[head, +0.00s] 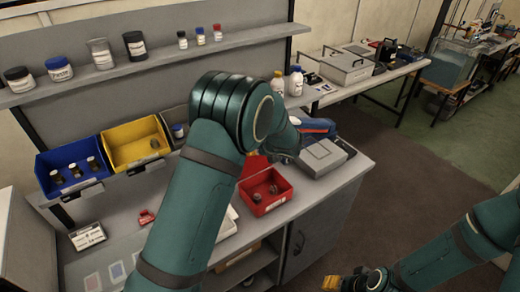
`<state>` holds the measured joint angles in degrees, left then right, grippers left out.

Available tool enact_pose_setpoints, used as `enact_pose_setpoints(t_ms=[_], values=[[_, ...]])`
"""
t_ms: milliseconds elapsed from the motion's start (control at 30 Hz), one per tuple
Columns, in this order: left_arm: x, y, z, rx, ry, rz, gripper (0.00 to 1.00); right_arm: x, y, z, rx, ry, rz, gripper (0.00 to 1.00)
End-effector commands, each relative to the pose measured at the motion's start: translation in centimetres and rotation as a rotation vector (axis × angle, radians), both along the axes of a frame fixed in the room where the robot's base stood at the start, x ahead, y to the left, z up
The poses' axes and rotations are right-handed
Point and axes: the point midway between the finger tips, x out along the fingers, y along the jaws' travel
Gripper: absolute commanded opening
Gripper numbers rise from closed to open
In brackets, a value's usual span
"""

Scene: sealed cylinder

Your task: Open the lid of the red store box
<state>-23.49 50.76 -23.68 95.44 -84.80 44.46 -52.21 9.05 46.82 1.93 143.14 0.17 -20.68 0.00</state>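The red store box (265,203) stands on the workbench, right of the middle of my arm, with its inside showing and a few small dark items in it. A red panel (254,167) rises behind its back edge and looks like the raised lid; my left arm partly covers it. My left arm reaches over the bench, and its gripper is hidden behind the arm links apart from a small yellow bit near the red panel. My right gripper (346,283) is low at the bottom edge, away from the box, with yellow tips partly cut off.
Blue (72,172) and yellow (137,146) bins hang at the left. A grey case (322,157) lies right of the red box. Jars line the shelf (150,68) above.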

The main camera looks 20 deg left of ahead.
Motion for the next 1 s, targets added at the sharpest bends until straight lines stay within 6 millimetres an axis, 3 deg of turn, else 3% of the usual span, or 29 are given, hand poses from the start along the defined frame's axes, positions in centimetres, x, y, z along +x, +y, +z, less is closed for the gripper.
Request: enact_pose_setpoints(t_ms=[500, 533, 600, 1000], values=[[-0.07, 0.36, -0.49, -0.001, 0.009, 0.004, 0.18, 0.01, 0.0, -0.04, 0.0, 0.0, 0.0, 0.47], [-0.09, 0.36, -0.51, 0.0, 0.01, 0.003, 0.75, 0.02, 0.0, -0.04, 0.0, 0.0, 0.0, 0.47], [-0.09, 0.35, -0.51, -0.001, 0.009, 0.004, 0.96, 0.02, 0.0, -0.04, 0.0, 0.0, 0.0, 0.47], [-0.11, -0.04, 0.03, -0.001, 0.004, 0.0, 0.96, 0.02, 0.0, -0.01, 0.0, 0.0, 0.0, 0.47]])
